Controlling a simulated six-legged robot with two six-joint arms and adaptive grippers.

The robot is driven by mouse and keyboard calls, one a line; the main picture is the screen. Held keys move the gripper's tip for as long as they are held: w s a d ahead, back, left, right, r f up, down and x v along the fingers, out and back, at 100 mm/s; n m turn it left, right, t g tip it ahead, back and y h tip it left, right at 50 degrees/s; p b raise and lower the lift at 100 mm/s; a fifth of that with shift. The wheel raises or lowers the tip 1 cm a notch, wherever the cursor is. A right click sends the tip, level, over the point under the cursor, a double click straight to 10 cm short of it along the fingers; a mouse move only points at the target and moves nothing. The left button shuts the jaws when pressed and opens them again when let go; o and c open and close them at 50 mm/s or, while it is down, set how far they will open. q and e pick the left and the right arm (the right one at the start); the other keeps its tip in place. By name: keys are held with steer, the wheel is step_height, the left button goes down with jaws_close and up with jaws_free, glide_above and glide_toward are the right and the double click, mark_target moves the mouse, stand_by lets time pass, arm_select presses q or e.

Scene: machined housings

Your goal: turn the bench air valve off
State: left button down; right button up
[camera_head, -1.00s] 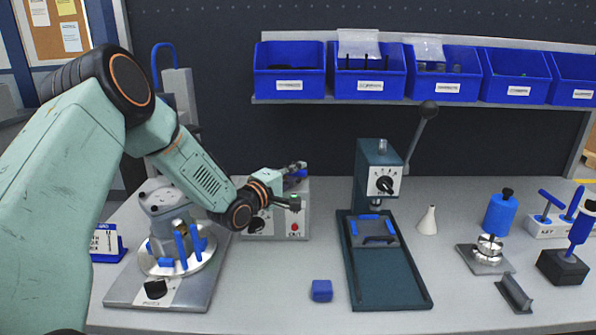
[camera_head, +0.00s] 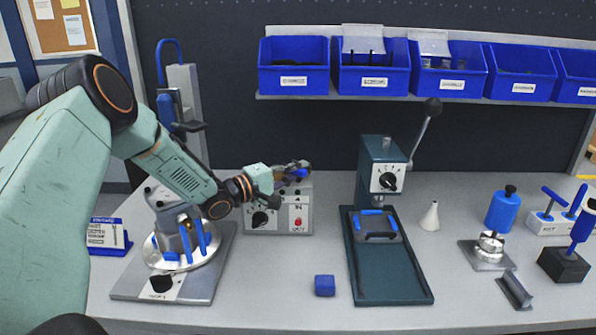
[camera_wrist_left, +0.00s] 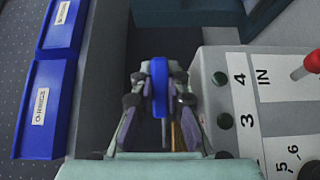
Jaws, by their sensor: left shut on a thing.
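A blue handle, which looks like the bench air valve's lever (camera_wrist_left: 159,88), stands upright between the fingers of my left gripper (camera_wrist_left: 160,100) in the wrist view. The fingers are shut on it from both sides. In the head view the left gripper (camera_head: 292,174) is at the back of the bench, just above and behind a grey control box (camera_head: 278,218), with a bit of blue showing at its tips. The valve's body is hidden behind the box and the gripper. My right gripper is in neither view.
The control box (camera_wrist_left: 228,75) is close beside the gripper. Blue bins (camera_head: 293,78) hang above at the back. A round fixture (camera_head: 180,250) stands below my left arm. A green press (camera_head: 385,250) stands to the right, with a blue block (camera_head: 324,285) in front.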

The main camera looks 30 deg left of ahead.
arm_select(q)
steer(key=shift+a+r, duration=0.15)
steer(key=c, duration=1.7)
jaws_free()
steer(key=shift+w, duration=0.1)
steer(key=shift+o, duration=0.5)
steer(key=shift+a, duration=0.1)
steer(key=shift+s, duration=0.25)
steer(key=v, duration=0.7)
